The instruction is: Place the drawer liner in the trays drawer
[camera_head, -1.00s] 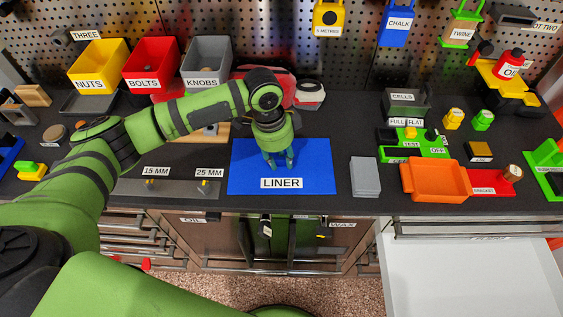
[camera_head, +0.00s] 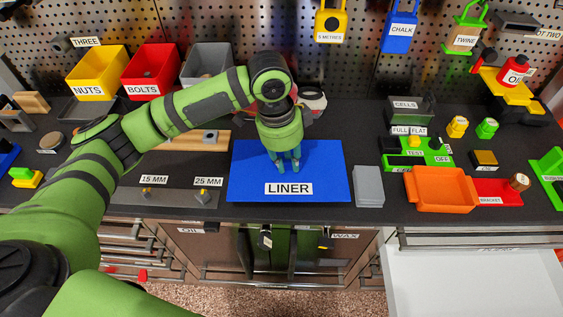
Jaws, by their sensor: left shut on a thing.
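The drawer liner (camera_head: 320,178) is a flat blue sheet with a white LINER label, level just above the dark bench top, left of a grey block. My left gripper (camera_head: 285,168) points down at the liner's middle and is shut on it; the grip itself is partly hidden behind the fingers. A white-floored drawer (camera_head: 470,285) stands open below the bench at the lower right. Its front label is too small to read, and its floor looks empty where it shows. My right gripper is not in view.
A grey block (camera_head: 369,186) stands close to the liner's right edge. An orange tray (camera_head: 440,190) and a red bracket holder (camera_head: 492,192) sit on the bench behind the open drawer. Small fittings labelled 15 MM and 25 MM (camera_head: 203,195) stand left of the liner.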

